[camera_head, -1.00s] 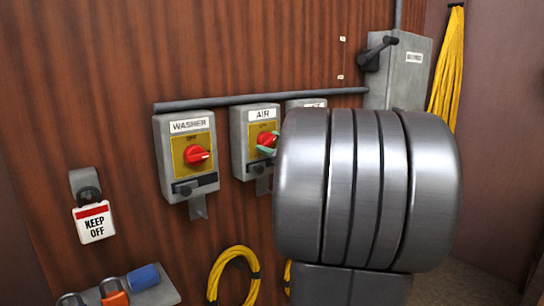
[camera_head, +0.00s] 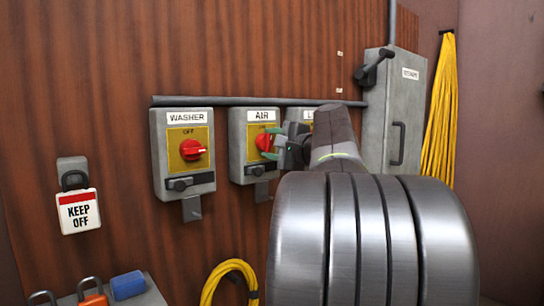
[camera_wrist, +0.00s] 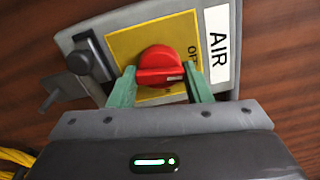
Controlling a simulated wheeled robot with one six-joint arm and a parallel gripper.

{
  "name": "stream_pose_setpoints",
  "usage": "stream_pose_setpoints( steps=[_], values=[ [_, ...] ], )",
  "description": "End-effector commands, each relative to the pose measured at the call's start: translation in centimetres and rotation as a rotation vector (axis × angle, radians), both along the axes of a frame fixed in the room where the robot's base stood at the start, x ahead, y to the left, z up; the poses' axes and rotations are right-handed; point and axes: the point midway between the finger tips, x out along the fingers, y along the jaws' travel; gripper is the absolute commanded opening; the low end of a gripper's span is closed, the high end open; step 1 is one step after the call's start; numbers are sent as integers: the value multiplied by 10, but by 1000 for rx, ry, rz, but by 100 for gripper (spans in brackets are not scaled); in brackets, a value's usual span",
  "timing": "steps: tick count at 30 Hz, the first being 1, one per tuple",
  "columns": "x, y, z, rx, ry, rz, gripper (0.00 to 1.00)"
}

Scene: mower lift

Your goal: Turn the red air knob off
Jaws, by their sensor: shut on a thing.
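The red air knob (camera_wrist: 160,66) sits on a yellow plate in the grey AIR box, seen close in the wrist view. It also shows in the head view (camera_head: 264,142), partly hidden by my gripper. My gripper (camera_wrist: 160,84) has its two green fingers on either side of the knob, shut on it. In the head view my gripper (camera_head: 272,147) reaches the knob from the right. The word OFF is printed on the yellow plate, on the side toward the AIR label (camera_wrist: 217,46). A pale mark shows on the knob's bar near one finger.
The WASHER box (camera_head: 183,152) with its own red knob is left of the AIR box. A third box (camera_head: 306,115) is partly hidden behind my arm. A grey lever box (camera_head: 395,115), a KEEP OFF tag (camera_head: 77,210) and yellow cables are around.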

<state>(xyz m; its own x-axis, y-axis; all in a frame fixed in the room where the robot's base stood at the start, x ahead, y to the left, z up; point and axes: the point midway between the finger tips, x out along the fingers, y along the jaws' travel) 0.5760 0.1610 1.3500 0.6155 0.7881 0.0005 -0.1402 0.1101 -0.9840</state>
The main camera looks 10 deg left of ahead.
Motion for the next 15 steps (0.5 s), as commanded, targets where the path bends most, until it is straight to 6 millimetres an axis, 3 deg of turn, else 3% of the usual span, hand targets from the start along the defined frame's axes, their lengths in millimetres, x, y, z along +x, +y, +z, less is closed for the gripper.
stream_pose_setpoints(
  steps=[15],
  values=[
    [0, 0, -1, -117, -147, 2, 22]
  ],
)
